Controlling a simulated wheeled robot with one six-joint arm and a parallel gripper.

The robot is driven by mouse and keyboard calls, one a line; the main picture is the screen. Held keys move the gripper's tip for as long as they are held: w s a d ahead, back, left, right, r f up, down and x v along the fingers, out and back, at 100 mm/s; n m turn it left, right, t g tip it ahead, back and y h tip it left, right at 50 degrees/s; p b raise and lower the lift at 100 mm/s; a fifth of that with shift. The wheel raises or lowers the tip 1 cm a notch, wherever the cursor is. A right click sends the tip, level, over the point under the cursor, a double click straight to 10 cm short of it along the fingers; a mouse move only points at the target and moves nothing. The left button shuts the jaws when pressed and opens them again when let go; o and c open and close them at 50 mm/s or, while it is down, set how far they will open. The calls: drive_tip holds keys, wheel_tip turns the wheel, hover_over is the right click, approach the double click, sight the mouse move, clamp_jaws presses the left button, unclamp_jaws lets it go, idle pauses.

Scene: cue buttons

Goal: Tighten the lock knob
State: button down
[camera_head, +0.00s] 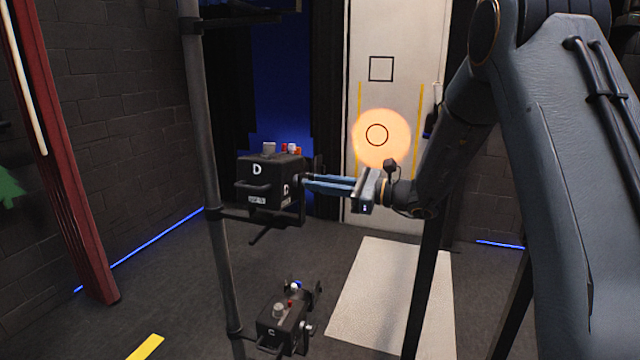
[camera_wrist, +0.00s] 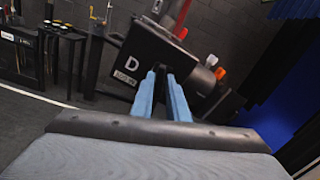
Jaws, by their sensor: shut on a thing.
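A black box marked D (camera_head: 258,182) is mounted on an upright pole, with a side handle and a grey cylinder and red and white buttons on top. In the wrist view the same box (camera_wrist: 140,62) appears tilted beyond my fingers. My gripper (camera_head: 308,183) reaches the box's right side with its long blue fingers. In the wrist view the fingertips (camera_wrist: 163,74) close around a small dark part at the box's side. This looks like the lock knob, but the fingers hide most of it.
A second box (camera_head: 268,330) sits lower on the pole (camera_head: 207,150), with a silver knob (camera_head: 306,328) on its right side. A white door with an orange light disc (camera_head: 381,155) stands behind. A pale mat (camera_head: 385,305) covers some floor.

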drive_tip(key=m+p, duration=0.4)
drive_tip(key=m, duration=0.6)
drive_tip(key=m+p, duration=0.4)
drive_tip(key=m, duration=0.6)
drive_tip(key=shift+w+d+f, duration=0.1)
drive_tip(key=shift+w+f, duration=0.05)
drive_tip(key=shift+m, duration=0.4)
drive_tip(key=c, duration=1.8)
unclamp_jaws()
drive_tip(key=shift+c, duration=0.2)
